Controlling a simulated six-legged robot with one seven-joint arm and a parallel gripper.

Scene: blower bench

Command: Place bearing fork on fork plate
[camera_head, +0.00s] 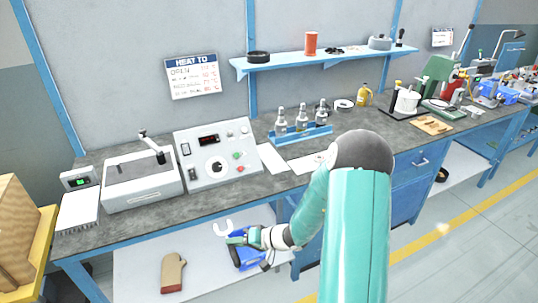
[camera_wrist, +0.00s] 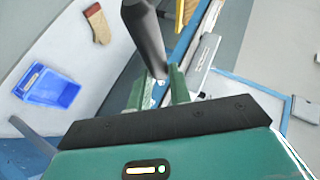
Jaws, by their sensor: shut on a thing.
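The bearing fork (camera_head: 222,228) shows in the head view as a pale U-shaped end at the tip of my gripper (camera_head: 241,237). My gripper is shut on it, in front of the bench edge and above the lower shelf. In the wrist view a dark grey rod (camera_wrist: 146,38) extends from between the green fingers of my gripper (camera_wrist: 162,88); it seems to be part of the fork. I cannot tell for sure which thing is the fork plate; flat pale plates (camera_head: 272,158) lie on the bench right of the control box.
A control box (camera_head: 217,153) and a lidded grey unit (camera_head: 142,180) stand on the bench, with a white ridged pad (camera_head: 78,212) at the left end. A blue bottle rack (camera_head: 300,135) stands behind. A blue bin (camera_wrist: 50,90) and a tan glove (camera_head: 172,272) lie on the lower shelf.

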